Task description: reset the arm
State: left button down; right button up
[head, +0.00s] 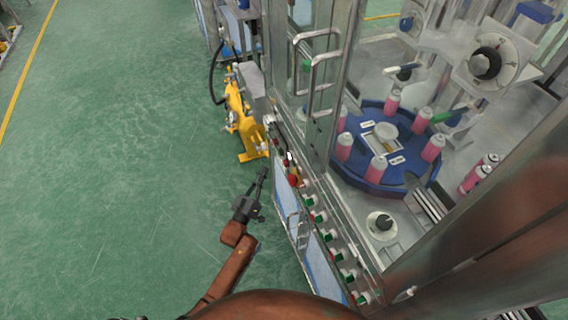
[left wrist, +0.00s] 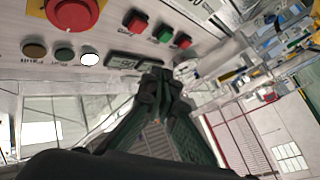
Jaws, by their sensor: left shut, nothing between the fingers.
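My left gripper (head: 262,178) is shut and empty in the head view, at the end of my brown arm, just left of the machine's button panel (head: 312,216). In the left wrist view, the fingers of the left gripper (left wrist: 160,76) come together in front of the panel (left wrist: 105,25). A large red button (left wrist: 75,12) shows at the upper left there, with smaller red and green buttons to its right. I cannot tell whether the fingertips touch the panel. My right gripper is not in view.
The machine's metal door frame with handles (head: 318,75) stands to the right. Behind it, a blue rotary table (head: 372,187) carries several pink cans. A yellow device (head: 243,118) stands beyond the gripper. The green floor (head: 110,170) on the left is clear.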

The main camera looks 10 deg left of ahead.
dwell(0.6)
